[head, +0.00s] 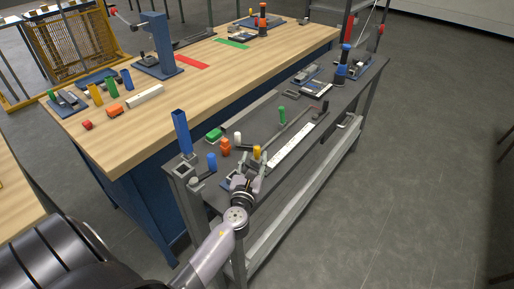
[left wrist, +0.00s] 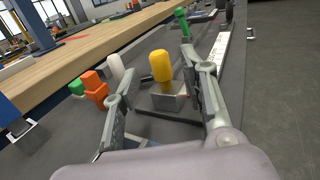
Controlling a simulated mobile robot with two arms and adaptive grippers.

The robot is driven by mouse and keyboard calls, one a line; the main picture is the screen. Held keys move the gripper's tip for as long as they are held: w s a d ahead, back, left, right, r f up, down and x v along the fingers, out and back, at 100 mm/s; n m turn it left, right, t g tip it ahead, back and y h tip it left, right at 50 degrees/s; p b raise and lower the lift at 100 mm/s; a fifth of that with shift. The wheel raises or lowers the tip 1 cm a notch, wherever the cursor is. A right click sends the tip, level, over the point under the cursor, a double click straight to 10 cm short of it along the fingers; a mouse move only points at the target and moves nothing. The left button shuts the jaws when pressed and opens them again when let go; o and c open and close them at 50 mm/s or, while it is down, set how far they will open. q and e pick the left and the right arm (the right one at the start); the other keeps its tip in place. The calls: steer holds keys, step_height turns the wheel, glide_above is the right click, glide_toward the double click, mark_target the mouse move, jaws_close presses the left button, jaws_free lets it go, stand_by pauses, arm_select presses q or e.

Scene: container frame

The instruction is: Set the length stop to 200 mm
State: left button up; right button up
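The length stop is a dark rail fixture with a white scale strip (head: 292,146) along its right side. A yellow knob (head: 257,152) stands upright at its near end. In the left wrist view the yellow knob (left wrist: 161,66) rises from a grey metal block (left wrist: 160,100) on a dark base. A green handle (head: 282,114) stands farther along; it also shows in the left wrist view (left wrist: 182,20). My left gripper (head: 249,173) is open at the near end, its fingers apart on either side of the yellow knob in the wrist view. The scale's marks are too small to read. My right gripper is out of view.
A blue and black stack (head: 342,66) stands at the bench's far end. A wooden workbench (head: 215,85) runs alongside.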

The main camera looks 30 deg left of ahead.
mark_target(256, 153)
arm_select(q)
steer(key=x, duration=0.5)
jaws_close()
stand_by(0.5)
stand_by(0.4)
